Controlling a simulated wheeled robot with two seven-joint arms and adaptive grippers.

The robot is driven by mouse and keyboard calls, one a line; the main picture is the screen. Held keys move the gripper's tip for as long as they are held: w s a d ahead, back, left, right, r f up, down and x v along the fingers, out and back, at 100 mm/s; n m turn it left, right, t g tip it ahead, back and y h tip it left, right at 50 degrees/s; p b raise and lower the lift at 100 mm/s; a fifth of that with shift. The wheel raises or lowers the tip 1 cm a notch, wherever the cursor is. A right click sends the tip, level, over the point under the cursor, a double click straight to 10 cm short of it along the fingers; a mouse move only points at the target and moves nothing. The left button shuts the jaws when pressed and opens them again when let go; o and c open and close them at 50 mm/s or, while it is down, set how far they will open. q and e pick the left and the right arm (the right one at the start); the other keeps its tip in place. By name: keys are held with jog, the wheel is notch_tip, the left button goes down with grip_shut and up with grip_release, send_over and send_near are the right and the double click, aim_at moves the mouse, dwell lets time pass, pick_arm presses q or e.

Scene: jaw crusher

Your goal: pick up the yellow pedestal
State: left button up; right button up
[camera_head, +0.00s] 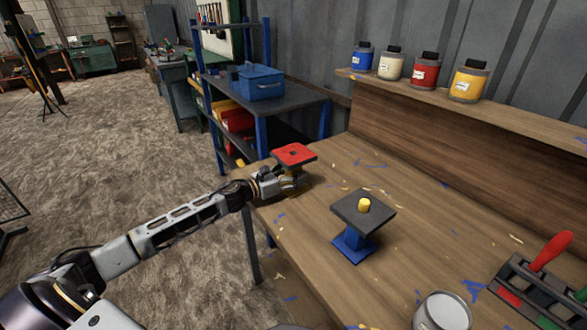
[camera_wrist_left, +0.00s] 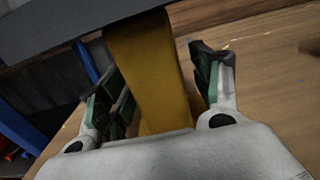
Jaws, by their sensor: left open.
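The yellow pedestal (camera_wrist_left: 152,65) shows in the left wrist view as a yellow column under a dark plate. In the head view it stands near the table's far left corner, with a red square top (camera_head: 294,154) and its column mostly hidden by my gripper. My left gripper (camera_head: 289,184) reaches in from the left below that top. In the left wrist view its open fingers (camera_wrist_left: 160,78) stand on either side of the yellow column, with a gap visible on the right. My right gripper is not in view.
A blue pedestal (camera_head: 353,245) with a dark top and a small yellow piece stands nearby on the wooden table (camera_head: 405,270). Paint jars line the back shelf (camera_head: 520,112). A tool holder (camera_head: 537,290) and an open can (camera_head: 441,312) are at the front right.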

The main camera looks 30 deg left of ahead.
pick_arm(q)
grip_shut()
dwell(0.8)
